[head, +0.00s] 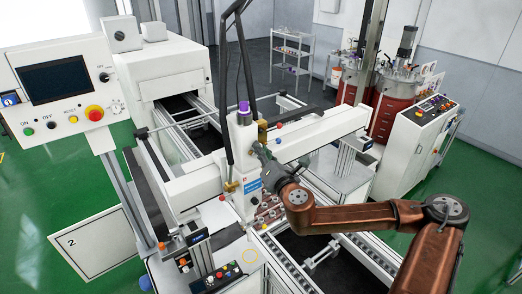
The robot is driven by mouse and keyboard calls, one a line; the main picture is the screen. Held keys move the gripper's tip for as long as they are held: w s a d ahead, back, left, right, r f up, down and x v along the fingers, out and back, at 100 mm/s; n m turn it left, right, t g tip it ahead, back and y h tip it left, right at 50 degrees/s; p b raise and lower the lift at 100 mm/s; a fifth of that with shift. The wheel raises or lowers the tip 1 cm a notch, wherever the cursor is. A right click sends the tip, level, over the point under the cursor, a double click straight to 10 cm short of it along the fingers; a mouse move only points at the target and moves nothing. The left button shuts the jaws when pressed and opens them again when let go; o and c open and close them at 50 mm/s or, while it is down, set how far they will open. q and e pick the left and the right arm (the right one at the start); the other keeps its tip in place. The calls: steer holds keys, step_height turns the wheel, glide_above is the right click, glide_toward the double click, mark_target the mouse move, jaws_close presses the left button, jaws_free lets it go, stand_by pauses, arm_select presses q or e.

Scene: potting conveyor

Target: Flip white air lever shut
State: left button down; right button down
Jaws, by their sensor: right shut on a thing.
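My right gripper (259,150) is at the right side of the white dispensing head (241,150), just below a brass fitting (262,131). It is shut on a small part there. The part between the fingers is hidden, and I cannot make out the white air lever or its position. The dispensing head stands upright on the white gantry beam, with a purple cap (243,107) on top and black hoses beside it. My left gripper is not in view.
The white gantry beam (325,129) crosses behind my right wrist. The conveyor rails (365,255) run below my arm. A control panel (62,85) stands at the left, a small button box (217,279) at the front. Red tanks (389,117) and a white cabinet (408,150) stand at the right.

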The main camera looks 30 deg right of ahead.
steer(key=shift+d+f+m, duration=0.1)
steer(key=shift+m, duration=0.2)
steer(key=shift+d+f+m+g+y, duration=0.2)
steer(key=shift+f+m+g, duration=0.1)
steer(key=shift+m, duration=0.75)
steer(key=shift+d+f+m+g+y, duration=0.1)
steer(key=shift+f+m+g+y, duration=0.15)
steer(key=shift+m, duration=0.85)
steer(key=shift+d+f+m+g+y, duration=0.15)
steer(key=shift+f+m+g, duration=0.15)
steer(key=shift+m, duration=0.75)
steer(key=shift+f, duration=0.1)
steer(key=c, duration=2.3)
jaws_free()
steer(key=o, duration=0.5)
steer(key=shift+s, duration=0.15)
steer(key=shift+c, duration=0.2)
